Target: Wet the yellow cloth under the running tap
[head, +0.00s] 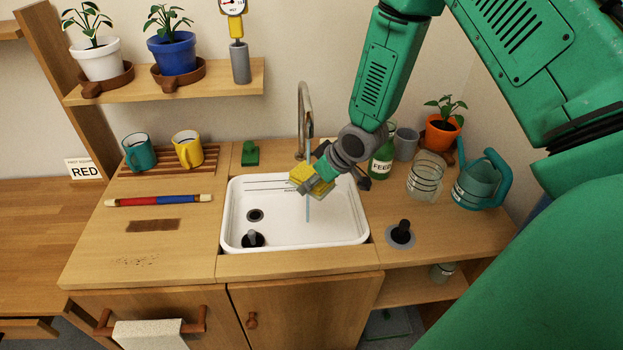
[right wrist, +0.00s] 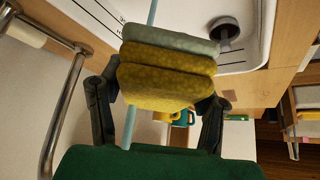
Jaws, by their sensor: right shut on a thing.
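The yellow cloth (head: 303,177) is a folded pad held above the sink (head: 232,225). In the right wrist view the cloth (right wrist: 165,88) shows yellow layers and a grey-green layer. My right gripper (head: 316,180) is shut on it, one finger at each side. The tap (head: 304,100) stands behind the sink and is running. Its thin blue stream (head: 308,210) shows below the cloth, falling into the basin. In the right wrist view the stream (right wrist: 130,125) meets the cloth's outline near its left part; part of it is hidden there. My left gripper is not in view.
A green bottle (head: 381,163), glass jar (head: 424,178) and teal watering can (head: 477,183) stand right of the sink. A green block (head: 250,155) and two mugs on a rack (head: 150,172) are left. The left counter's front is mostly clear.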

